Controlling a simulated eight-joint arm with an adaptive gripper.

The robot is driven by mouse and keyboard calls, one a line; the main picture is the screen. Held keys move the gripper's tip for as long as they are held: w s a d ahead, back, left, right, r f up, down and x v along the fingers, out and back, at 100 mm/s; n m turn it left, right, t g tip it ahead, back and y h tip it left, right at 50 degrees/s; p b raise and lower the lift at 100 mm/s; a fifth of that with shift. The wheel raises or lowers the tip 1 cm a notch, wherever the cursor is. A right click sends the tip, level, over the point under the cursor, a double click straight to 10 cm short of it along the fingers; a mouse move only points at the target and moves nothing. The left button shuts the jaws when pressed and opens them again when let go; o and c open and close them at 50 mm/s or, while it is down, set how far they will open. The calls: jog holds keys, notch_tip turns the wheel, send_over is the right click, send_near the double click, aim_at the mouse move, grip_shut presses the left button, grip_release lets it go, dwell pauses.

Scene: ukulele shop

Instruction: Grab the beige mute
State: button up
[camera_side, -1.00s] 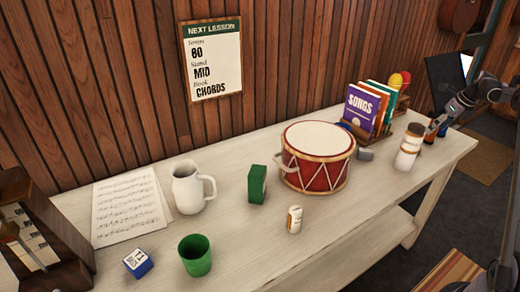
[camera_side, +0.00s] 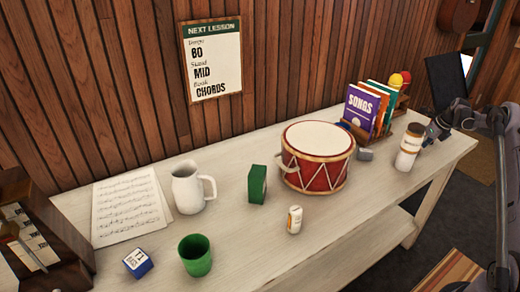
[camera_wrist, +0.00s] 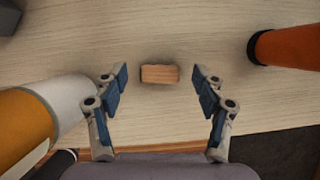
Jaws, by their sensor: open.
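The beige mute (camera_wrist: 160,74) looks like a small tan block lying on the pale wooden table. In the wrist view it sits just ahead of my open fingers and roughly centred between them. My gripper (camera_wrist: 160,78) is open, with nothing between its blue pads touching the block that I can see. In the side view my gripper (camera_side: 434,131) is low at the right end of the table, behind the white and orange bottle. The mute cannot be made out in that view.
The bottle (camera_side: 409,148) stands close on the gripper's left in the wrist view (camera_wrist: 62,102). An orange cylinder (camera_wrist: 290,46) is on the right there. The table edge is near. The songbook rack (camera_side: 384,136) and red drum (camera_side: 315,168) stand further left.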

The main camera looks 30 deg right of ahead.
jog(key=shift+w+f, duration=0.15)
jog(key=shift+f, duration=0.15)
jog(key=c, duration=0.9)
jog(key=shift+r, duration=0.1)
